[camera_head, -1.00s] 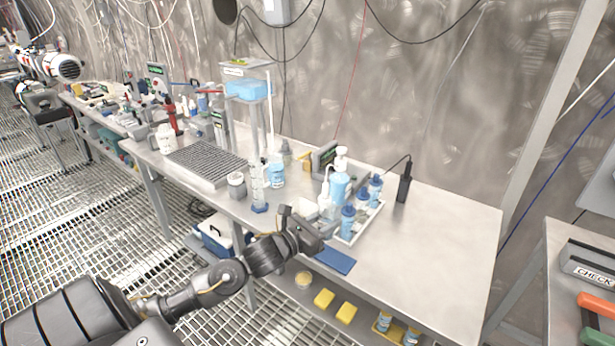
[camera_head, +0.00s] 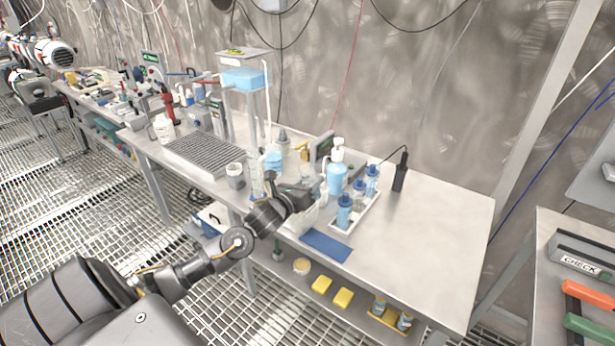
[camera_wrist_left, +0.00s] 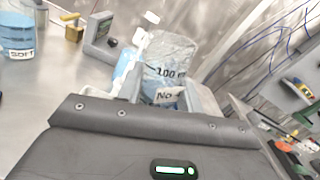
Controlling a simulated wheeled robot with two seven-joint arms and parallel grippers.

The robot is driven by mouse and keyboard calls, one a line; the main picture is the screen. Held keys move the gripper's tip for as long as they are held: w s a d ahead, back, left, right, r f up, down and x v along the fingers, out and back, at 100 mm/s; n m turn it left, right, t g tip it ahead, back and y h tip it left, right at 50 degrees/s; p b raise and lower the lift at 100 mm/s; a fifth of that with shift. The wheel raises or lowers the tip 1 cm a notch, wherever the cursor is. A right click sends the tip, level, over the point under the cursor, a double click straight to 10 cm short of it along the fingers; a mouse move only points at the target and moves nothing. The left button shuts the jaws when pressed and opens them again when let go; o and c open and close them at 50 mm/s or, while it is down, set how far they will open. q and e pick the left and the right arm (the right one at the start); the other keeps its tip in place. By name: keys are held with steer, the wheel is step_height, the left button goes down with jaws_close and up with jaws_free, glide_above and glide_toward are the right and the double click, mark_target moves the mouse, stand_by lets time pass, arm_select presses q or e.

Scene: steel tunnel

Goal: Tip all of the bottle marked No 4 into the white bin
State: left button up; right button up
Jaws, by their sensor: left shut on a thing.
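A clear bottle (camera_wrist_left: 170,55) with "100 ml" and a "No 4" label is between the fingers of my left gripper (camera_wrist_left: 166,92) in the left wrist view. The gripper is shut on it. In the head view my left gripper (camera_head: 308,193) is above the front edge of the steel bench, left of the white tray. A pale white shape (camera_head: 303,218) shows just below the gripper; I cannot tell whether it is the white bin or part of the bottle. The bottle's contents are not clear to see. My right gripper is not in view.
A blue mat (camera_head: 325,246) lies in front. A stand with a blue container (camera_head: 243,80) rises at left.

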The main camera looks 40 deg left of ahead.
arm_select(q)
steer(key=shift+d+f+n, duration=0.25)
steer(key=shift+f+n, duration=0.1)
steer(key=shift+n, duration=0.45)
steer(key=shift+d+n+p, duration=0.15)
steer(key=shift+n+p, duration=0.4)
steer(key=shift+n, duration=0.15)
steer(key=shift+s+d+n, duration=0.1)
steer(key=shift+d+n, duration=0.05)
steer(key=shift+n, duration=0.35)
steer(key=shift+d+f+n+p, duration=0.15)
steer(key=shift+n+p, duration=0.45)
steer(key=shift+n, duration=0.3)
steer(key=shift+f+n, duration=0.1)
steer(key=shift+n, duration=0.2)
steer(key=shift+f+n, duration=0.65)
steer(key=shift+n, duration=0.55)
